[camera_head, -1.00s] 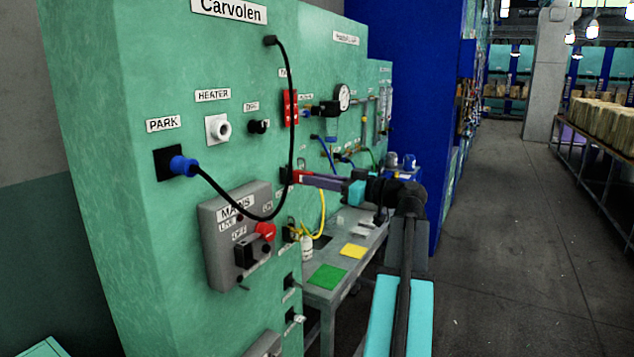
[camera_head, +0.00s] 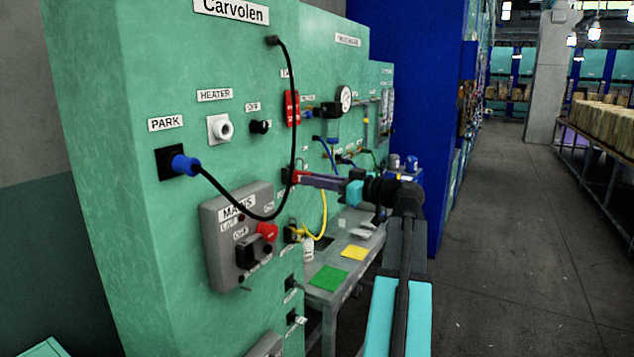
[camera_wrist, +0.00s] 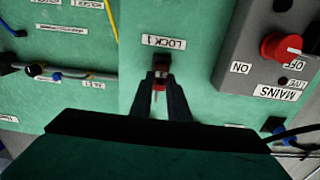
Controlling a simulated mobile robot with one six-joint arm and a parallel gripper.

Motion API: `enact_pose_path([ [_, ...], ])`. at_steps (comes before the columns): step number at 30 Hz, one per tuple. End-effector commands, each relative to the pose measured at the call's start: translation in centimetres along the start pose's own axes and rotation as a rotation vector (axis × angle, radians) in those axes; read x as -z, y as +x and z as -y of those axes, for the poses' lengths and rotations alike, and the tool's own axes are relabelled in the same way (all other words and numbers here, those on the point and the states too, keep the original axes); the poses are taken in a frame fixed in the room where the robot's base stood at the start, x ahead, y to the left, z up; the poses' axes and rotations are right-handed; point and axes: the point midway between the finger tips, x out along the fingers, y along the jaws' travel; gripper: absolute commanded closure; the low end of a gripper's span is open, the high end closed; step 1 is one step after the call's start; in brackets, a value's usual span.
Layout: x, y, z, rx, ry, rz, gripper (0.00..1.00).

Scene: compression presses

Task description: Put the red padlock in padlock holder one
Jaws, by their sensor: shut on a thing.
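The red padlock (camera_head: 299,175) is between the fingertips of my gripper (camera_head: 305,179), against the green panel in the head view. In the wrist view my gripper (camera_wrist: 160,86) is shut on the padlock (camera_wrist: 159,82), of which only a small red and pale part shows between the dark fingers. Padlock holder one (camera_wrist: 162,68) is a small dark fitting beside the upside-down LOCK 1 label (camera_wrist: 164,43). The padlock is at this holder and overlaps it in the picture. I cannot tell whether it is seated in it.
The grey MAINS box (camera_head: 238,235) with a red knob (camera_head: 266,231) stands out from the panel near my gripper. A black cable (camera_head: 294,110) loops down to the blue PARK plug (camera_head: 182,165). A grey table (camera_head: 318,293) with green and yellow mats stands below the arm.

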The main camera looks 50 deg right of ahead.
Motion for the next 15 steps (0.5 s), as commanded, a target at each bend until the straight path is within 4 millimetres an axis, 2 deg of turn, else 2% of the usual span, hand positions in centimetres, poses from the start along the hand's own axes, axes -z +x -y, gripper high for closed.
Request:
enact_pose_path([
  [15, 0.03, 0.88, 0.00, 0.000, 0.000, -0.001, 1.00],
])
